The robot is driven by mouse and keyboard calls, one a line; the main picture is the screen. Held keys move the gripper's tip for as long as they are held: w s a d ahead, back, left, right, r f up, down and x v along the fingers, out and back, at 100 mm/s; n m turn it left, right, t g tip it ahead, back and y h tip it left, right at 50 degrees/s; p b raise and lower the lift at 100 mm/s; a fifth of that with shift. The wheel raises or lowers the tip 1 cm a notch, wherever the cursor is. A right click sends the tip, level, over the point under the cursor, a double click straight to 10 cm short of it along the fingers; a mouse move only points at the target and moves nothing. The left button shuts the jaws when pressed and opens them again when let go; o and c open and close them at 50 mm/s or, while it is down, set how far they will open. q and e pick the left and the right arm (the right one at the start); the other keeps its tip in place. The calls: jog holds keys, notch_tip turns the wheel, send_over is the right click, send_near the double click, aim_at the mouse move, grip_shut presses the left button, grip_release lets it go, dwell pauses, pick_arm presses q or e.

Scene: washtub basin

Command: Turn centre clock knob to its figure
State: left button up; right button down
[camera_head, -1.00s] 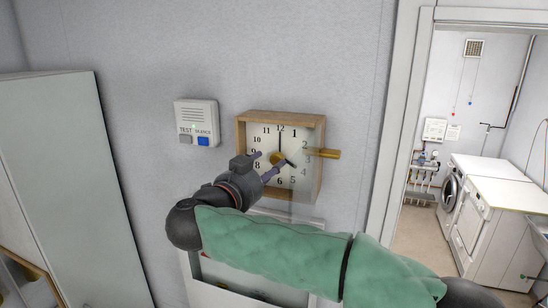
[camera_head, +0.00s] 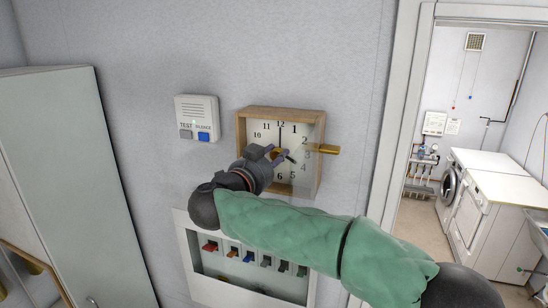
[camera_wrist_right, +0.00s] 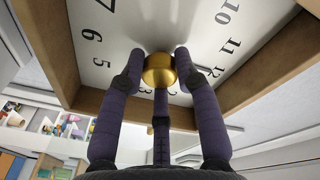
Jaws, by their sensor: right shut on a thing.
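The clock (camera_head: 305,130) is a wooden box with a white dial on the wall; its dial also shows in the right wrist view (camera_wrist_right: 120,35). One dark hand points up at 12. Another short hand tip shows just right of my gripper, towards about 4. The brass centre knob (camera_wrist_right: 159,69) sits between the fingers of my right gripper (camera_wrist_right: 160,72), which is shut on it. In the head view my right gripper (camera_head: 277,155) covers the dial's lower left, hiding 8 and 9. My left gripper is not in view.
A brass peg (camera_head: 324,149) sticks out at the clock's right side. A TEST/SILENCE box (camera_head: 197,120) hangs to the left. Below is a white panel (camera_head: 205,283) with several coloured switches. A grey cabinet (camera_head: 55,180) stands left; a doorway opens right.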

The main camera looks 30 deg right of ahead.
jog(key=m+b, duration=0.2)
jog(key=shift+f+m, duration=0.1)
jog(key=shift+m, duration=0.2)
jog(key=m+b, duration=0.2)
jog(key=m, duration=0.1)
jog(key=shift+y, duration=0.4)
jog(key=m+b, duration=0.4)
jog(key=m, duration=0.1)
jog(key=shift+y, duration=0.4)
jog(key=shift+m, duration=0.3)
jog(key=c, duration=0.9)
grip_release()
jog(key=v, duration=1.2)
